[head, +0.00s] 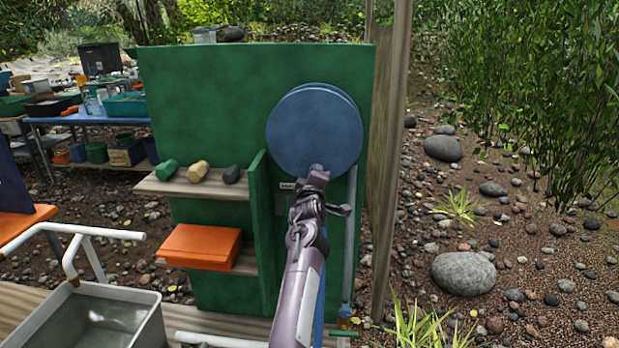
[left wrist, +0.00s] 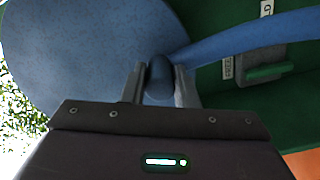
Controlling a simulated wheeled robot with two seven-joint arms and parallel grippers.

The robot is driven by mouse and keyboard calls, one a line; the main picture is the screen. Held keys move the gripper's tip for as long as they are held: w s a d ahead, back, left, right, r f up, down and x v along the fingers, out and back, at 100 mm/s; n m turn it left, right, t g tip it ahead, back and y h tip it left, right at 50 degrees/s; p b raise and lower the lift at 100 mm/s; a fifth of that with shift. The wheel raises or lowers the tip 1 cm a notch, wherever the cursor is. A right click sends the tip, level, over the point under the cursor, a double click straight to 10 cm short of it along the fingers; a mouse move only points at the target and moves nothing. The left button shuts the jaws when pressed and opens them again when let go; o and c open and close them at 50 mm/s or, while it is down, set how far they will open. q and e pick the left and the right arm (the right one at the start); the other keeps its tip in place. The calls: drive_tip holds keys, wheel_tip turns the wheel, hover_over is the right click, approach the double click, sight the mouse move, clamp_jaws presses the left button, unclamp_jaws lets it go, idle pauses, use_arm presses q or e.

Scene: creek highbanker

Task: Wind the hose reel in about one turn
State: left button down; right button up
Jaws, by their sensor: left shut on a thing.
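The blue hose reel (head: 314,128) is a round disc on the upper right of a green panel. It also fills the upper left of the left wrist view (left wrist: 80,55). My left gripper (head: 316,178) is at the reel's lower edge, shut on the dark blue handle knob (left wrist: 159,78), which sits between its two fingers. The blue hose (left wrist: 250,38) runs off to the right in the wrist view. A green lever (left wrist: 268,71) sits beside a white label that seems to read FREE. My right gripper is not in view.
A wooden shelf (head: 155,184) left of the reel holds green, tan and dark nozzle-like pieces. An orange box (head: 202,246) sits below it. A wooden post (head: 392,150) stands right of the panel. A grey tub (head: 95,318) is at lower left. Stony ground lies to the right.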

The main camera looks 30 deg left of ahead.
use_arm(q)
drive_tip(key=shift+w+d+r, duration=0.25)
drive_tip(key=shift+d, duration=0.25)
drive_tip(key=shift+r, duration=0.1)
drive_tip(key=c, duration=1.1)
unclamp_jaws()
drive_tip(key=shift+f, duration=0.2)
